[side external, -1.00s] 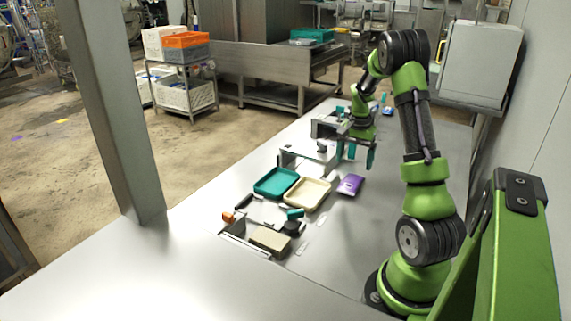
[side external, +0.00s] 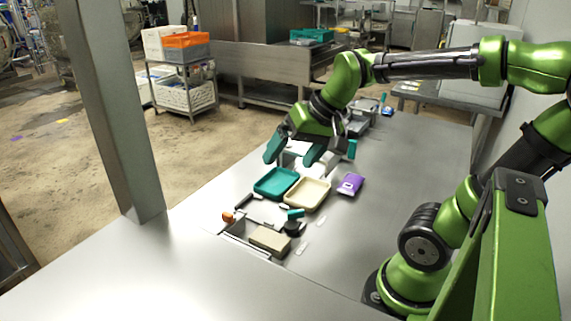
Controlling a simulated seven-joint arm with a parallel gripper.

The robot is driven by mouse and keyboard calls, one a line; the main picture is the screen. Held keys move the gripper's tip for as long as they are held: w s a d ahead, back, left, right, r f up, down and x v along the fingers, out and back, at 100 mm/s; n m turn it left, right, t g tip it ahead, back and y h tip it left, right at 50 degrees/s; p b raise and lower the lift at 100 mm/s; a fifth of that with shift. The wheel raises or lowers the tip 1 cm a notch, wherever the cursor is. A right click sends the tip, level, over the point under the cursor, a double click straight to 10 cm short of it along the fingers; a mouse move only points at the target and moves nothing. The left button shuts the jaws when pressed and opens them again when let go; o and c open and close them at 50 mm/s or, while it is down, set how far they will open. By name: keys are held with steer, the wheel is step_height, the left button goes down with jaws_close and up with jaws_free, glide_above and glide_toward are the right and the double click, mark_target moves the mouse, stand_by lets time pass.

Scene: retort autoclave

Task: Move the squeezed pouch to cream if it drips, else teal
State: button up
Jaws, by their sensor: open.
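A purple pouch (side external: 350,184) with a pale mark on it lies flat on the steel table, right of the trays. The cream tray (side external: 323,194) stands left of the pouch, and the teal tray (side external: 259,189) stands left of the cream one. Both trays look empty. My gripper (side external: 293,154) is open, its two teal fingers spread with nothing visible between them. In the picture it is above and behind the trays, apart from the pouch. The view is too small to tell whether the pouch drips.
A tan block (side external: 268,239), a dark round piece (side external: 292,227) and an orange knob (side external: 228,217) sit in front of the trays. A small upright teal piece (side external: 352,149) stands behind the pouch. The table's front left is clear.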

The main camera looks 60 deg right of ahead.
steer(key=shift+o, duration=0.4)
steer(key=s+a+n+t+y, duration=0.1)
steer(key=s+a+n, duration=0.2)
steer(key=a, duration=0.3)
steer(key=shift+s+f, duration=0.2)
steer(key=shift+s, duration=0.4)
steer(key=shift+d, duration=0.1)
steer(key=m+g+h, duration=0.2)
steer(key=m+g, duration=0.5)
steer(key=m, duration=0.7)
glide_above(352, 179)
step_height(352, 179, down, 7)
steer(key=f, duration=1.1)
steer(key=shift+a+f, duration=0.15)
steer(key=shift+a, duration=0.2)
steer(key=shift+d+f, duration=0.15)
steer(key=shift+f, duration=1.2)
steer(key=shift+d+f, duration=0.15)
steer(key=shift+f, duration=1.2)
